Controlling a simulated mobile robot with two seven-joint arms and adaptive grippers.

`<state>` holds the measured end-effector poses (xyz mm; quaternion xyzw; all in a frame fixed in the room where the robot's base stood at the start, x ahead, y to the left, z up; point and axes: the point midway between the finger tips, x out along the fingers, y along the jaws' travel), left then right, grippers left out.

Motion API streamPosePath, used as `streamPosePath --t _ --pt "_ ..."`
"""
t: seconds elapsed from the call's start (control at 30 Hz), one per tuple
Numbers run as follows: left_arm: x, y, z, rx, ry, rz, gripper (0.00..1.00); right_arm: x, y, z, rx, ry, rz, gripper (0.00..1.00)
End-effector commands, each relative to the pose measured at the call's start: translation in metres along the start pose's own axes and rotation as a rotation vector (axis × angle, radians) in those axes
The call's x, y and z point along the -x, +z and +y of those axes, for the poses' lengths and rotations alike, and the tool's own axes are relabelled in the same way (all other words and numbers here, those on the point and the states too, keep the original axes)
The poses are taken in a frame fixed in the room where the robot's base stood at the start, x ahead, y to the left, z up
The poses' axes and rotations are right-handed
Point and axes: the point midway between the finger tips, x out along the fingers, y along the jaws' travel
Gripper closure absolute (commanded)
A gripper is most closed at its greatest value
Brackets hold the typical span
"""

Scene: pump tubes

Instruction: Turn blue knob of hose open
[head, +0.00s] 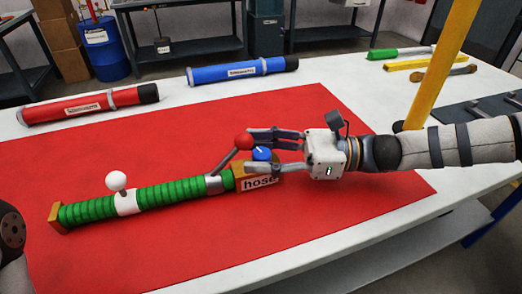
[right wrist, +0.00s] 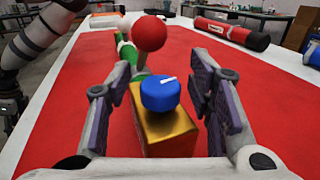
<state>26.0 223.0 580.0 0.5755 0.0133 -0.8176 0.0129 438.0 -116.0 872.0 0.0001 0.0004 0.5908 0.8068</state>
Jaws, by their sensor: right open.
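The green ribbed hose (head: 160,196) lies on the red mat (head: 330,120), with a white ball handle (head: 116,181) near its left end. Its right end is a gold block with a "hose" label (head: 260,183). The blue knob (head: 262,153) sits on top of the block, with a white mark on it. A red ball lever (head: 243,141) stands beside it. My right gripper (head: 283,150) is open, its fingers on either side of the knob. In the right wrist view the knob (right wrist: 160,93) is between the fingers, with gaps on both sides. My left gripper is not in view.
A red tube (head: 85,105) and a blue tube (head: 240,70) lie on the white table (head: 330,68) behind the mat. Green, yellow and brown tools (head: 415,64) lie at the back right. A yellow post (head: 440,65) rises behind my right arm.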

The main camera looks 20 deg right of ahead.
Motion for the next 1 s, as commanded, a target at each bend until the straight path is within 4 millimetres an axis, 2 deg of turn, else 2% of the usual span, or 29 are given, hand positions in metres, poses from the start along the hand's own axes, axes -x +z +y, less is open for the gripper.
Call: streamPosePath --t 0.07,0.2,0.3,0.57,0.8,1.0 --pt "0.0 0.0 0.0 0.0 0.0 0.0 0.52 0.0 0.0 0.0 0.0 0.0 0.0 0.52" --pt "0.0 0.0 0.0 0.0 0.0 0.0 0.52 0.0 0.0 0.0 0.0 0.0 0.0 0.82" --pt "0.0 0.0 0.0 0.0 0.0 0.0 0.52 0.001 0.0 0.0 0.001 0.0 0.0 1.0" --pt "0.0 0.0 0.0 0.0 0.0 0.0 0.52 0.001 0.0 0.0 0.0 -0.016 -0.001 1.0" --pt "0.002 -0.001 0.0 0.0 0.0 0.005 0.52 0.001 0.001 0.001 -0.004 -0.125 -0.001 1.0" --pt "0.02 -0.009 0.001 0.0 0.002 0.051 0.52 0.001 0.006 0.003 -0.004 -0.291 -0.002 1.0"
